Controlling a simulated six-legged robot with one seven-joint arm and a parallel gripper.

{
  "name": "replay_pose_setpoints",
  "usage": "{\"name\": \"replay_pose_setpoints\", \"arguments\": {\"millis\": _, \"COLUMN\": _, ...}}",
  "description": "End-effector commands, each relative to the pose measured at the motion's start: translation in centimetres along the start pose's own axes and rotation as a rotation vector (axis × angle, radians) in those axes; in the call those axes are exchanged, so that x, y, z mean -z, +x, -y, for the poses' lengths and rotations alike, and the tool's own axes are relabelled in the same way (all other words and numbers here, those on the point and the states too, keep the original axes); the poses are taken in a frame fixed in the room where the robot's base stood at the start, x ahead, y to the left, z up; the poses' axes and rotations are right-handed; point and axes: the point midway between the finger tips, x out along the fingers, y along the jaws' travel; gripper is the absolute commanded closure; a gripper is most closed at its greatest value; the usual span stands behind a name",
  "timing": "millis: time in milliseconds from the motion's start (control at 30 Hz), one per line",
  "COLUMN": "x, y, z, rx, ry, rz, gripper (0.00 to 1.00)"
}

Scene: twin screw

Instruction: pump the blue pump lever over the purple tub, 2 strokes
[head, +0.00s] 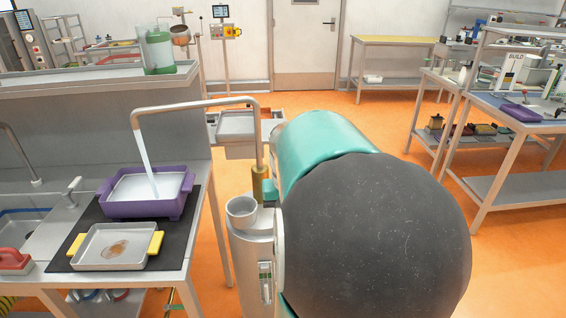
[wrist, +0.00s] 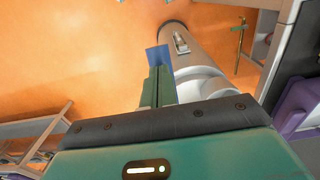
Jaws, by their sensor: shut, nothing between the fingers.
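The purple tub (head: 150,207) stands on a black mat at left in the head view and holds pale liquid. A pale stream (head: 147,165) falls into it from the bent metal spout (head: 195,104). The spout rises from a brass collar (head: 263,185) on the grey pump body (head: 255,250). The blue pump lever (wrist: 155,56) shows in the wrist view just beyond my fingertips, beside the pump body (wrist: 183,50). My gripper (wrist: 159,72) is shut with nothing between the fingers. I cannot tell whether its tips touch the lever. The tub's edge shows at right (wrist: 301,108).
A tray with yellow handles (head: 115,247) sits in front of the tub. A red-handled object (head: 14,260) and a sink (head: 22,225) are at far left. My teal and black arm hides much of the middle. Orange floor (head: 400,115) is open beyond it.

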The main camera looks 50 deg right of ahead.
Motion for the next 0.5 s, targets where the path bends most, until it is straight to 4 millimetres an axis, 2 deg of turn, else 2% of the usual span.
{"name": "replay_pose_setpoints", "arguments": {"millis": 167, "x": -0.01, "y": 1.21, "z": 0.00, "rx": -0.001, "ry": 0.001, "rz": 0.003, "gripper": 1.00}}
{"name": "replay_pose_setpoints", "arguments": {"millis": 500, "x": 0.06, "y": 0.93, "z": 0.02, "rx": 0.000, "ry": 0.000, "rz": -0.001, "gripper": 1.00}}
